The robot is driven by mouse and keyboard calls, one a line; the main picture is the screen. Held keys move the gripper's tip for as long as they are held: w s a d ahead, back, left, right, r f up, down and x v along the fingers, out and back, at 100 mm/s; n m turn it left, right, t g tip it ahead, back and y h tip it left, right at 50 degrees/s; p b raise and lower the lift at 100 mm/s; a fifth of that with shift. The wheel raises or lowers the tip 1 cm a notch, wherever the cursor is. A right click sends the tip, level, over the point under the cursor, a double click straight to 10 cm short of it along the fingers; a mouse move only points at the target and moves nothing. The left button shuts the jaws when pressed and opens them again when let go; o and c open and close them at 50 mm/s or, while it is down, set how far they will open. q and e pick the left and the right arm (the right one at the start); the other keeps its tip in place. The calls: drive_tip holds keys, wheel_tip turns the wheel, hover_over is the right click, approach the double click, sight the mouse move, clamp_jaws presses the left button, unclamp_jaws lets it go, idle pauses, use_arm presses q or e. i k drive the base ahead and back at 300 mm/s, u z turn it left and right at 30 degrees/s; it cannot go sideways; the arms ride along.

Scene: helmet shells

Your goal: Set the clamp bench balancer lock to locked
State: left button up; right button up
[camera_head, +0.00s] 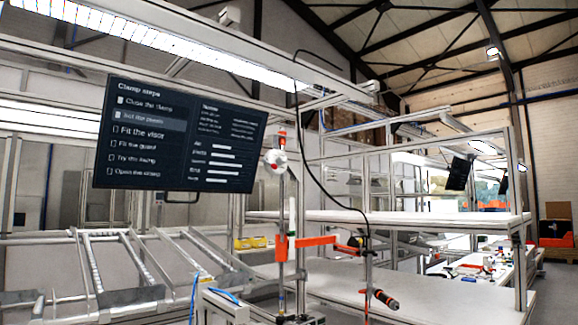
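A clamp bench stands right of centre, with an upright post (301,215) and orange parts. A small round white unit with a red middle (275,162) sits high on the post; it may be the balancer. I cannot make out a lock or its setting. An orange bar (317,241) reaches right from the post. A dark tool with orange bands (385,299) is at the lower right of the post, near a black cable (336,200) that hangs from above. Neither of my grippers shows in this view.
A dark screen (180,135) listing clamp steps hangs at the left. Sloped roller racks (130,265) stand below it. White shelving (400,216) is behind the post. Yellow bins (250,242) are near the middle. A cluttered bench (480,266) is at the right.

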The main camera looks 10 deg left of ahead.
sight(273, 165)
drive_tip(key=z, duration=0.5)
drive_tip(key=i, duration=1.2)
drive_tip(key=u, duration=0.65)
